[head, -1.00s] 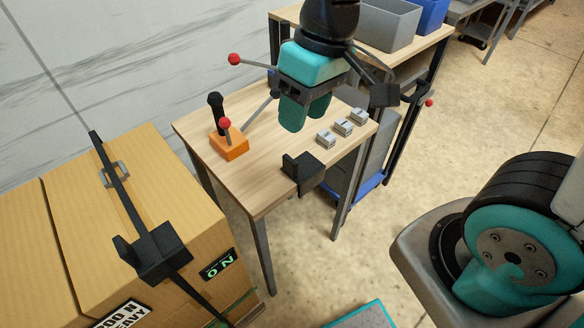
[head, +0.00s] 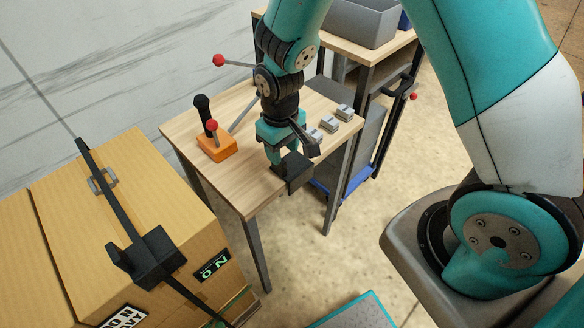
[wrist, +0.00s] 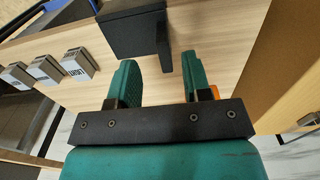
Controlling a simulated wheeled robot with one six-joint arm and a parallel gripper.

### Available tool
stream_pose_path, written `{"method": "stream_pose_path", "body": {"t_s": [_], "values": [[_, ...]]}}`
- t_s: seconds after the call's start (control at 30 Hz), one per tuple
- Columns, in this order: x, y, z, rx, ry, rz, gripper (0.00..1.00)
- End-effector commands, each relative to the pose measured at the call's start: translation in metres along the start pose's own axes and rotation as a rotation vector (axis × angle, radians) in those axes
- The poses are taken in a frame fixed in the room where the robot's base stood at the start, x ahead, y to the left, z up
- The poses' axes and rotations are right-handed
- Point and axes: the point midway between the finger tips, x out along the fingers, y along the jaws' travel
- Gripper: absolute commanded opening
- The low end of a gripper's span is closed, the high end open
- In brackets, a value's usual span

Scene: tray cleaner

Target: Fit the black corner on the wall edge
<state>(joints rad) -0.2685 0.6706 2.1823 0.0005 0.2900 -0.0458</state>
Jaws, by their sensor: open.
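A black corner (head: 296,174) sits at the front edge of the wooden table, and it fills the top middle of the wrist view (wrist: 132,34). My gripper (head: 275,157) is open, pointing down over the table right at the corner. In the wrist view my gripper (wrist: 159,64) has its teal fingers apart, with the corner's thin upright plate ahead, roughly between the fingertips. I cannot tell whether they touch it. A second black corner (head: 150,258) sits on the top edge of the cardboard boxes (head: 150,185), with a black strap running over it.
A shelf with a grey bin (head: 360,22) is behind. A teal-edged item (head: 355,312) lies on the floor. Floor between table and base is clear.

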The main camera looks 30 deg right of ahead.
Motion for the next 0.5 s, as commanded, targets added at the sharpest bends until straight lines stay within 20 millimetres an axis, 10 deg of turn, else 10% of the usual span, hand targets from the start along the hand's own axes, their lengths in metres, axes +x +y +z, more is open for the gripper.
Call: {"method": "stream_pose_path", "body": {"t_s": [0.5], "values": [[0.055, -0.004, 0.005, 0.001, -0.002, 0.000, 0.45]]}}
